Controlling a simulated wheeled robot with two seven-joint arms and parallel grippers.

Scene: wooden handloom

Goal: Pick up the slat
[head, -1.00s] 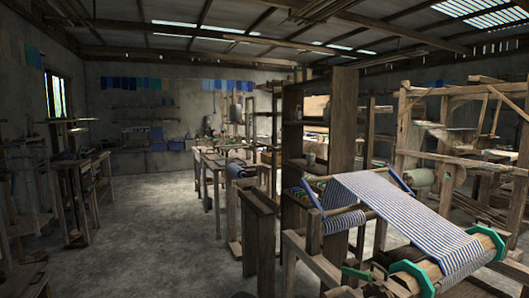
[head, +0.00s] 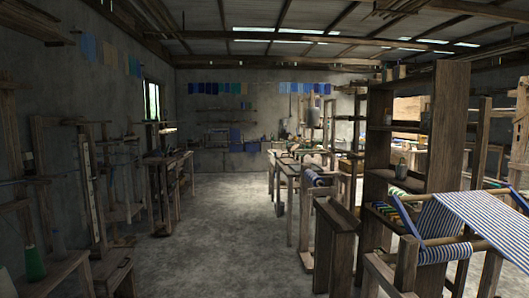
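I cannot single out the slat for certain in the head view. A tall, pale, narrow upright strip (head: 90,188) with dark marks stands at the left among wooden frames, but I cannot tell whether it is the slat. Neither of my grippers is in view.
At right, a loom holds blue-and-white striped cloth (head: 485,215), beside a tall wooden shelf (head: 378,130). A low wooden bench (head: 50,272) with a green cone (head: 35,264) is at lower left. Wooden tables (head: 290,170) stand further back. The concrete floor (head: 220,235) between is clear.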

